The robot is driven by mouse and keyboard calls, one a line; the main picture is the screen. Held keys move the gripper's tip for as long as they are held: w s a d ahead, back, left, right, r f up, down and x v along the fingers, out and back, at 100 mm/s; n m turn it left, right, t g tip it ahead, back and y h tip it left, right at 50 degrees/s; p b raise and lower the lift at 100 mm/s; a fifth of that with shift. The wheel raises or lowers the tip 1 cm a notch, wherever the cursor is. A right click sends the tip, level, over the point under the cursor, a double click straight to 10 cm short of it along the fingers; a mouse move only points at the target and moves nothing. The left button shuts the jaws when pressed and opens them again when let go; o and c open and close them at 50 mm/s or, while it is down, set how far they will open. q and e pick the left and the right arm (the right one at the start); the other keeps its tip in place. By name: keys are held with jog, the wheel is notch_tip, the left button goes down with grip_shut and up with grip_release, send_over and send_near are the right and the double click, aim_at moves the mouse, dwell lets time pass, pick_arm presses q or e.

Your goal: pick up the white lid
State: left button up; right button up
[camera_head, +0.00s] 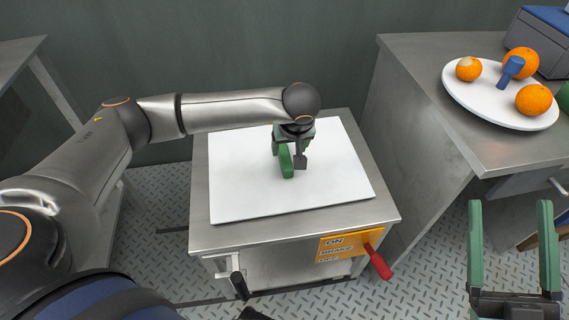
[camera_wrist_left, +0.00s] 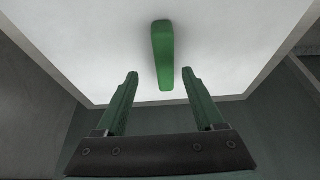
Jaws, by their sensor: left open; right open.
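The white lid (camera_head: 235,185) is a flat square plate lying on a steel cart, with a green bar handle (camera_wrist_left: 162,50) near its middle. In the left wrist view the lid (camera_wrist_left: 230,45) fills the upper part. My left gripper (camera_head: 289,160) is over the lid's middle, open and empty. In the left wrist view its two green fingers (camera_wrist_left: 160,73) stand apart, with the handle's near end between them in the picture. I cannot tell how far above the handle the fingertips are. My right gripper (camera_head: 510,205) is open and empty at the lower right, away from the lid.
The steel cart (camera_head: 225,236) has an orange ON/BRAKE/OFF sign (camera_head: 340,246) and a red lever (camera_head: 377,262) in front. A steel counter (camera_head: 430,85) at right holds a white plate (camera_head: 485,103) with several oranges and a blue object (camera_head: 511,70). Another table (camera_head: 22,60) stands at left.

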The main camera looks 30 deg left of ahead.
aim_at(285, 152)
pick_arm(q)
jog(key=x, duration=0.2)
jog(key=a+b+x, duration=0.1)
jog(key=x, duration=0.1)
jog(key=shift+w+a+f, duration=0.1)
jog(key=shift+w+f, duration=0.1)
jog(key=shift+f, duration=0.3)
pick_arm(e)
jog(key=s+r+n+y, duration=0.4)
jog(key=y, duration=0.1)
jog(key=shift+a+r, duration=0.35)
pick_arm(q)
jog(key=shift+c, duration=0.3)
grip_shut()
jog(key=shift+r, duration=0.1)
